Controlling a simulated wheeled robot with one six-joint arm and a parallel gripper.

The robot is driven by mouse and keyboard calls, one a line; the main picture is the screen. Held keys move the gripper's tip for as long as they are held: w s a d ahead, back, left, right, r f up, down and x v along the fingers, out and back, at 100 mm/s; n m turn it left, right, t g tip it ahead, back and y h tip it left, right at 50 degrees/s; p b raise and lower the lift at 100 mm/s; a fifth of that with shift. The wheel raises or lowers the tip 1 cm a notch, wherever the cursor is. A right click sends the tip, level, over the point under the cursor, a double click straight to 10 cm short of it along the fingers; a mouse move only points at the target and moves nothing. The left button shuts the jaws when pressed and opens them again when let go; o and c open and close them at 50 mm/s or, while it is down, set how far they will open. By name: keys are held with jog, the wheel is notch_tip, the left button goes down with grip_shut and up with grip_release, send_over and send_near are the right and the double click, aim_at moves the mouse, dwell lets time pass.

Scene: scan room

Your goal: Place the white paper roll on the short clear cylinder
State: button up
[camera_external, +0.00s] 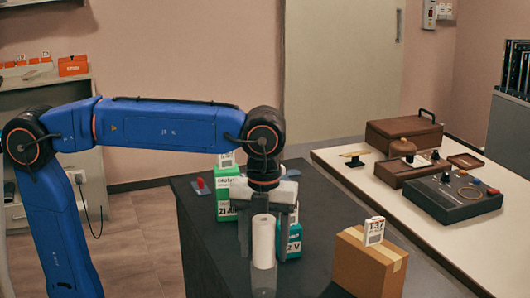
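The white paper roll (263,241) is upright below my wrist, between the two fingers of my gripper (264,240). One finger shows on each side of the roll; whether they press on it I cannot tell. A short clear cylinder (263,282) shows faintly directly under the roll, over the dark table. The roll's lower end meets the top of the cylinder in this view; whether they touch is unclear.
On the dark table (205,262) stand a green-and-white box (227,190), a teal box (294,242) behind the gripper, a red-knobbed object (201,187) and a cardboard box (368,266) bearing a white label block (374,231). A light table (480,245) with cases and a control box (453,195) lies right.

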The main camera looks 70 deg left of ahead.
aim_at(262, 217)
notch_tip(262, 217, up, 12)
jog(key=shift+r, duration=0.15)
dwell(0.6)
dwell(0.5)
jog(key=shift+a+f+n, duration=0.2)
jog(key=shift+a+n, duration=0.1)
jog(key=shift+a, duration=0.1)
jog(key=s+a+f+n+t, duration=0.1)
jog(key=s+a+f+n, duration=0.4)
jog(key=f+n, duration=0.3)
jog(key=s+a+f+n+t, duration=0.2)
jog(key=s+a+f+n, duration=0.4)
jog(key=f, duration=0.5)
jog(key=s+a+f+n+t, duration=0.1)
jog(key=s+a+f+n, duration=0.5)
jog(key=f+n, duration=0.4)
jog(key=shift+s+a+f+t, duration=0.15)
jog(key=shift+s+f+t, duration=0.05)
jog(key=shift+s+t, duration=0.2)
